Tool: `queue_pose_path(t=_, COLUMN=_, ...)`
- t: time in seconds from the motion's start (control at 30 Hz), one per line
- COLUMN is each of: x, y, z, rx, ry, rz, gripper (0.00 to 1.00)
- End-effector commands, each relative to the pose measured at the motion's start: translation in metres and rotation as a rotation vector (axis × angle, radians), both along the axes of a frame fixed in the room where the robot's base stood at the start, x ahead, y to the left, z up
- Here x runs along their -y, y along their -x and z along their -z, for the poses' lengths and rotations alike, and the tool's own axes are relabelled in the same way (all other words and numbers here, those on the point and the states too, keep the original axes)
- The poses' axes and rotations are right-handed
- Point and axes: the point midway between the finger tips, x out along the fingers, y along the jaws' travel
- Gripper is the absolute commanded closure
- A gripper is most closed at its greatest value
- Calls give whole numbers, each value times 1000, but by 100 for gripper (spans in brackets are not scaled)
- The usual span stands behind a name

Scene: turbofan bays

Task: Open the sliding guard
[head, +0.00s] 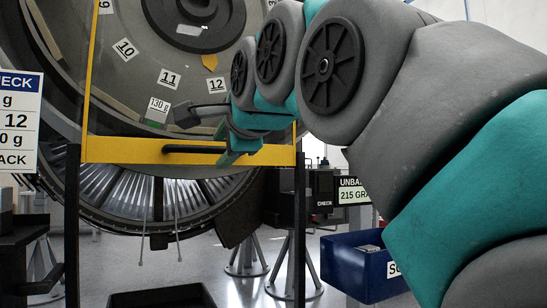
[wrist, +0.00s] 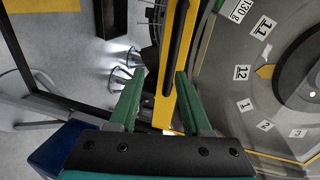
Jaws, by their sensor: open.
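The sliding guard is a clear panel with a yellow frame; its wide yellow bottom bar (head: 125,150) crosses in front of the engine. A black bar handle (head: 190,149) is fixed along that bar. My gripper (head: 238,150) is at the right part of the bar, by the handle's right end, and partly hidden by my own wrist. In the wrist view, the green fingers of my gripper (wrist: 158,78) are open and stand on either side of the yellow bar (wrist: 163,112). The end of the black handle (wrist: 179,45) shows between the fingertips. I cannot tell whether they touch.
Behind the guard is the round engine face (head: 180,80) with numbered tags and a 130 g label. Dark posts (head: 300,230) stand at both sides of the guard. A blue bin (head: 362,265) is at the lower right, and a dark tray (head: 160,296) is below.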

Motion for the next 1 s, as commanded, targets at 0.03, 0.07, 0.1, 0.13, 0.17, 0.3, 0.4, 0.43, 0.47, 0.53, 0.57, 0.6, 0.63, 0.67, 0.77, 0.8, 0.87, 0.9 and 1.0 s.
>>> queue_pose_path(t=0.03, x=-4, y=3, z=-9, rx=8, ry=-24, rz=-5, gripper=52)
queue_pose_path(t=0.07, x=-5, y=5, z=-13, rx=12, ry=-35, rz=-6, gripper=52)
queue_pose_path(t=0.1, x=-6, y=6, z=-16, rx=14, ry=-45, rz=-8, gripper=52)
queue_pose_path(t=0.13, x=-7, y=6, z=-17, rx=15, ry=-51, rz=-8, gripper=52)
queue_pose_path(t=0.17, x=-8, y=5, z=-17, rx=14, ry=-53, rz=-9, gripper=52)
queue_pose_path(t=0.3, x=-12, y=-3, z=-15, rx=13, ry=-52, rz=-9, gripper=52)
queue_pose_path(t=0.4, x=-19, y=-14, z=-11, rx=10, ry=-49, rz=-8, gripper=52)
queue_pose_path(t=0.43, x=-21, y=-18, z=-10, rx=10, ry=-49, rz=-8, gripper=52)
queue_pose_path(t=0.47, x=-23, y=-21, z=-9, rx=9, ry=-48, rz=-8, gripper=52)
queue_pose_path(t=0.53, x=-29, y=-30, z=-6, rx=10, ry=-47, rz=-8, gripper=52)
queue_pose_path(t=0.57, x=-31, y=-34, z=-6, rx=10, ry=-48, rz=-8, gripper=52)
queue_pose_path(t=0.6, x=-35, y=-39, z=-5, rx=11, ry=-48, rz=-8, gripper=52)
queue_pose_path(t=0.63, x=-37, y=-42, z=-4, rx=11, ry=-49, rz=-9, gripper=52)
queue_pose_path(t=0.67, x=-39, y=-45, z=-3, rx=11, ry=-49, rz=-9, gripper=52)
queue_pose_path(t=0.77, x=-44, y=-55, z=-1, rx=12, ry=-48, rz=-8, gripper=52)
queue_pose_path(t=0.8, x=-46, y=-57, z=0, rx=12, ry=-48, rz=-8, gripper=52)
queue_pose_path(t=0.87, x=-46, y=-59, z=0, rx=13, ry=-48, rz=-7, gripper=52)
queue_pose_path(t=0.9, x=-47, y=-59, z=0, rx=14, ry=-48, rz=-7, gripper=52)
queue_pose_path(t=1.0, x=-47, y=-59, z=0, rx=14, ry=-48, rz=-7, gripper=52)
